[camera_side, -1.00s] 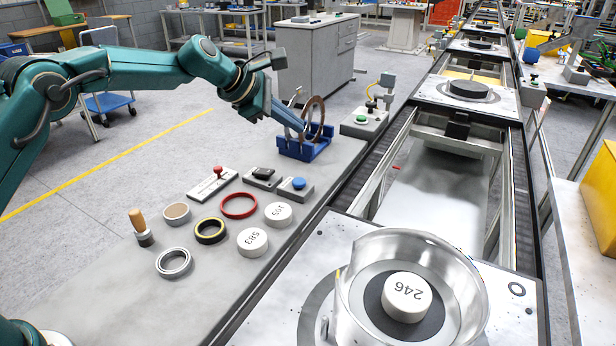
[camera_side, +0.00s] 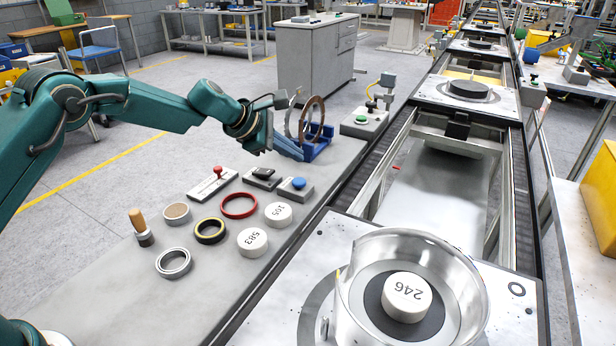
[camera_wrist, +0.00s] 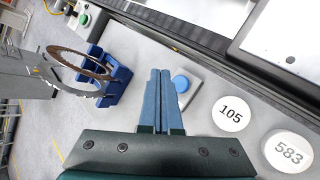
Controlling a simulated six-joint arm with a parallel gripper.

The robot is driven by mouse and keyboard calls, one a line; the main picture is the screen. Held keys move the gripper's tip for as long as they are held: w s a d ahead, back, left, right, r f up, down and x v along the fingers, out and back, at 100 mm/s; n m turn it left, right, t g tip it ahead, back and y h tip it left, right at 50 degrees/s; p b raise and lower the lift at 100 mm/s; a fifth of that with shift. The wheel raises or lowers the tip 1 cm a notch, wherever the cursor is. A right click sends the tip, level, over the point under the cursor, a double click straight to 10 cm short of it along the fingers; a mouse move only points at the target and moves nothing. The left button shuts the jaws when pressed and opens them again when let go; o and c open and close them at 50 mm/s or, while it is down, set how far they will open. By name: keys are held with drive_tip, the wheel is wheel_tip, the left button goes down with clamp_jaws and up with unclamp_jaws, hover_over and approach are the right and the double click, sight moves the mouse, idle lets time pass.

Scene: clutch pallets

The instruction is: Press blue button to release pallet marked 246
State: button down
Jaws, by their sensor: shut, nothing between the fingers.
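The blue button (camera_side: 298,182) sits on a small grey box on the bench, and it also shows in the wrist view (camera_wrist: 180,83). My gripper (camera_side: 300,157) is shut and empty. In the wrist view the fingertips (camera_wrist: 160,72) appear just left of the button; contact cannot be told.
A blue rack (camera_side: 318,149) holding upright rings stands close to my fingers.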

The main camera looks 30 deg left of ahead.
sight(294, 182)
drive_tip(key=shift+f, duration=1.7)
drive_tip(key=shift+f, duration=0.15)
idle(0.7)
drive_tip(key=shift+f, duration=0.25)
